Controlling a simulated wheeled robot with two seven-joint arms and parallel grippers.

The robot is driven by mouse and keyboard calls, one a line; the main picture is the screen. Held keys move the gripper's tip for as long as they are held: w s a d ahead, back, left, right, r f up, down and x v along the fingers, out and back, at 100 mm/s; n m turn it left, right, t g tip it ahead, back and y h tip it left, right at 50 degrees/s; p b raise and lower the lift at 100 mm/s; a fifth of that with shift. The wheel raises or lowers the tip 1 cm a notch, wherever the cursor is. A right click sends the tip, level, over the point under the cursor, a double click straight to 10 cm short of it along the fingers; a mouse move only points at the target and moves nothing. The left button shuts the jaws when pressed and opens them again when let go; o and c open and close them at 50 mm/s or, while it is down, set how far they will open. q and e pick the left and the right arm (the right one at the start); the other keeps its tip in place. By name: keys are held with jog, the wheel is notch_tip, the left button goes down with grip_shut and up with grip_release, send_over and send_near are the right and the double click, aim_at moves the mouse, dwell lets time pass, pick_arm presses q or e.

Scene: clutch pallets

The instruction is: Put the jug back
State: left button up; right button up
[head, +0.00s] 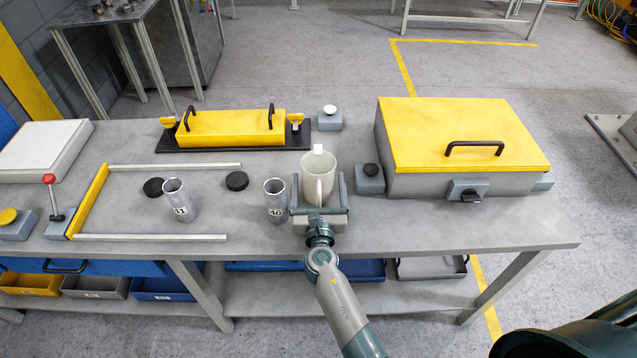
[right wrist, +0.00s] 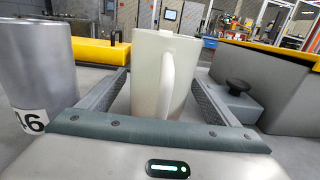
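The cream jug (head: 312,172) stands upright on the grey table, its handle facing my right gripper. It also shows in the right wrist view (right wrist: 150,75). My right gripper (head: 319,182) is low at the table, its two fingers on either side of the jug. In the right wrist view the fingers (right wrist: 163,88) are spread wide, with a narrow gap beside the jug's wall. The jug's base is partly hidden behind the gripper. My left gripper is not in view.
A metal cup marked 46 (head: 275,200) stands close left of my right gripper. Another cup (head: 179,203) is farther left. A dark-knobbed block (head: 369,181) and a yellow-lidded box (head: 455,130) stand to the right. A yellow case (head: 232,127) lies behind.

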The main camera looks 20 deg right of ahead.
aim_at(319, 206)
jog(key=shift+s+r, duration=0.1)
jog(key=shift+r, duration=0.05)
jog(key=v, duration=1.2)
